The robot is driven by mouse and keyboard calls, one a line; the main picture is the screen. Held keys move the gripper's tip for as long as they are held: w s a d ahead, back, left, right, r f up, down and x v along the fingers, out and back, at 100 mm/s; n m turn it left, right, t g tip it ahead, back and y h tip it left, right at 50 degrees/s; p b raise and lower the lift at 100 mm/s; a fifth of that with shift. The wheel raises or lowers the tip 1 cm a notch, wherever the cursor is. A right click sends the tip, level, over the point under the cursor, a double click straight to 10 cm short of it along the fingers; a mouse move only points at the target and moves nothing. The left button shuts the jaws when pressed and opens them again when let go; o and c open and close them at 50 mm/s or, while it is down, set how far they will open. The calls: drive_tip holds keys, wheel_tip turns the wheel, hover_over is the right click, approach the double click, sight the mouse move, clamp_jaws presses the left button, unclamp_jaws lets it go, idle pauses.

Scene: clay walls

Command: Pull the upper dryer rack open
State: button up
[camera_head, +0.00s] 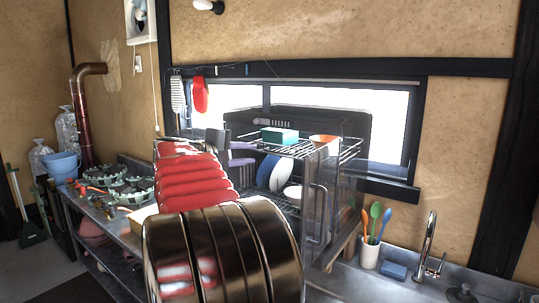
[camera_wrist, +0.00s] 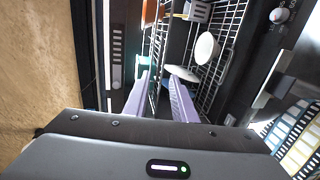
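The dish dryer (camera_head: 345,130) stands on the counter under the window. Its upper rack (camera_head: 345,150) is a wire shelf bearing a teal box (camera_head: 280,136) and an orange bowl (camera_head: 324,141). My gripper (camera_wrist: 160,92) has two lilac fingers, spread apart with a gap between them. In the wrist view, wire rack bars (camera_wrist: 158,45) show at and beyond the gap; I cannot tell whether the fingers touch them. In the head view, my arm hides part of the gripper, which is at the dryer's left side.
The lower rack holds a blue plate (camera_head: 266,170) and a white plate (camera_head: 282,173). A cup with colored utensils (camera_head: 370,252), a blue sponge (camera_head: 394,270) and a faucet (camera_head: 427,250) are to the right.

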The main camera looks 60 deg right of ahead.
drive_tip(key=shift+d, duration=0.1)
drive_tip(key=x, duration=1.3)
drive_tip(key=shift+d, duration=0.25)
drive_tip(key=shift+f, duration=0.1)
drive_tip(key=shift+c, duration=0.2)
clamp_jaws()
drive_tip(key=shift+f, duration=0.15)
idle(0.7)
